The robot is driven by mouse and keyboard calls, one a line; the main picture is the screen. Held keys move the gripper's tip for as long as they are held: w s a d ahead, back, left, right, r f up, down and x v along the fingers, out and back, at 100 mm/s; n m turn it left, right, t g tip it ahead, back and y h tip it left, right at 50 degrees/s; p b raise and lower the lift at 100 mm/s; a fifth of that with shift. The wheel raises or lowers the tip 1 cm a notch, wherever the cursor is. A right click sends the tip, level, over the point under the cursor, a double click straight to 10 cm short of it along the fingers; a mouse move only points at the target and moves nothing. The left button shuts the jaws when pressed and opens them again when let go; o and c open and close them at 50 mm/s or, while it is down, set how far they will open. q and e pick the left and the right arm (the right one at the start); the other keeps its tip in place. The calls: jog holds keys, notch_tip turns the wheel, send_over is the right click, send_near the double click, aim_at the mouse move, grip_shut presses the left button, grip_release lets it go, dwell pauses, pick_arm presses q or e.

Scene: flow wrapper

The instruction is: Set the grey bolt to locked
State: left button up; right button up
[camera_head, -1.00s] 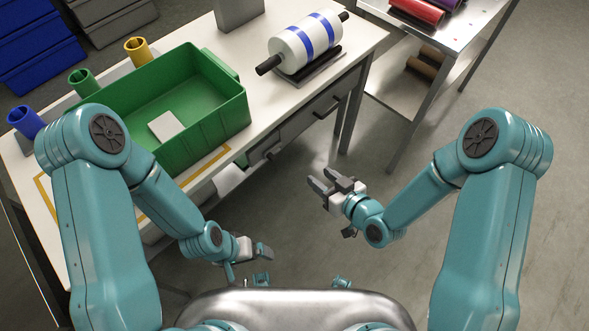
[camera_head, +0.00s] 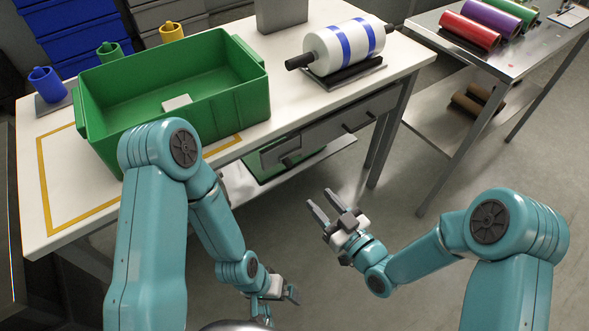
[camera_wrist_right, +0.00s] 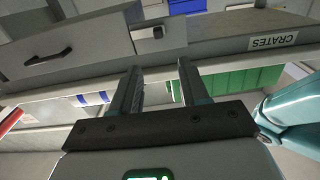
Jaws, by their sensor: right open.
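A small dark-and-light fitting (camera_wrist_right: 149,33) on the grey panel under the tabletop shows in the right wrist view, beyond my fingers. It may be the grey bolt, but its setting is too small to read. In the head view a small dark fitting (camera_head: 290,160) sits at the left of the grey drawer front (camera_head: 330,124). My right gripper (camera_head: 320,202) is open and empty, in free air in front of the table; its two fingers also show apart in the right wrist view (camera_wrist_right: 160,68). My left gripper (camera_head: 288,293) hangs low, its jaws unclear.
The white table (camera_head: 58,215) carries a green crate (camera_head: 185,125) and a white-and-blue roll (camera_head: 345,45). A metal side table (camera_head: 480,60) with coloured rolls stands at the right. A drawer handle (camera_wrist_right: 48,57) and a CRATES label (camera_wrist_right: 273,41) show in the wrist view. The floor between is clear.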

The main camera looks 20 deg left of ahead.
aim_at(291, 165)
jog(key=b+x, duration=0.1)
jog(key=x, duration=1.2)
jog(key=shift+w+a, duration=0.1)
jog(key=shift+w, duration=0.1)
grip_shut()
